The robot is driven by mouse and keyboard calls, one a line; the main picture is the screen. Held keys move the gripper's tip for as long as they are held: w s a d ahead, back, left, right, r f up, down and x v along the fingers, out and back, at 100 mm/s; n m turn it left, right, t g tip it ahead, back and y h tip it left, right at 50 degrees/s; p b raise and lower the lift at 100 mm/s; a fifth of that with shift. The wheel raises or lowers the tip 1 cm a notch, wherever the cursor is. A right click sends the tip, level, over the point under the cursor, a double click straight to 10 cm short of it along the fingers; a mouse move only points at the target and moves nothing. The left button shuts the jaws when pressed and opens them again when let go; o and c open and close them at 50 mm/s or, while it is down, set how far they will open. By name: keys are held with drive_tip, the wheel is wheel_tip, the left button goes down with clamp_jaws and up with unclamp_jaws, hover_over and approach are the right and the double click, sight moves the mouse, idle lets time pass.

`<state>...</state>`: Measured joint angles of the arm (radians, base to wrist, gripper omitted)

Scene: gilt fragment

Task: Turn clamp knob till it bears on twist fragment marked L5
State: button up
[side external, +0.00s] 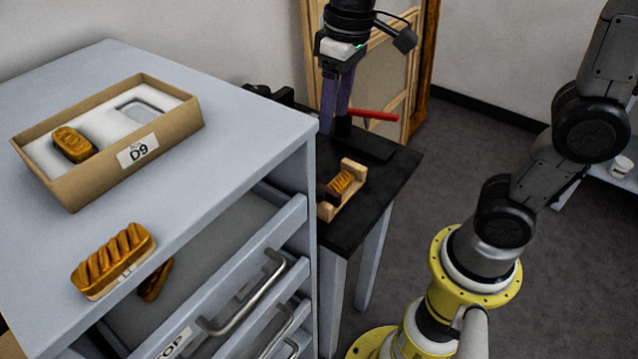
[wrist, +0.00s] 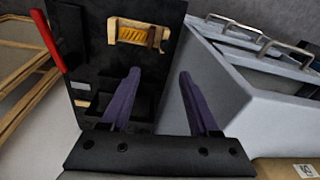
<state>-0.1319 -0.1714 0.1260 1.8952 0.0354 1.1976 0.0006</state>
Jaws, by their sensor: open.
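A gold twist fragment (side external: 342,181) sits in a small wooden holder (side external: 327,211) on the black bench. The fragment (wrist: 132,34) and holder (wrist: 113,30) also show at the top of the wrist view. No L5 mark is readable on it. A dark part lies against the fragment in the holder; I cannot tell whether it touches, and I cannot make out the knob clearly. My gripper (side external: 336,112) has purple fingers pointing down, above the rear of the bench and apart from the holder. In the wrist view my gripper (wrist: 159,73) is open with nothing between its fingers.
A red bar (side external: 373,115) stands out beside my fingers. A grey drawer cabinet (side external: 235,140) with its top drawer open stands left of the bench (side external: 375,205). On it are a box labelled D9 (side external: 190,116) and another gold fragment (side external: 113,259). A frame (side external: 395,90) leans behind.

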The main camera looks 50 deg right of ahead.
sight(319, 190)
drive_tip(key=shift+g, duration=0.5)
drive_tip(key=f, duration=0.5)
drive_tip(key=w+a+f, duration=0.1)
drive_tip(key=f, duration=0.5)
drive_tip(key=a+f, duration=0.1)
drive_tip(key=f, duration=0.4)
drive_tip(key=shift+w+f, duration=0.4)
clamp_jaws()
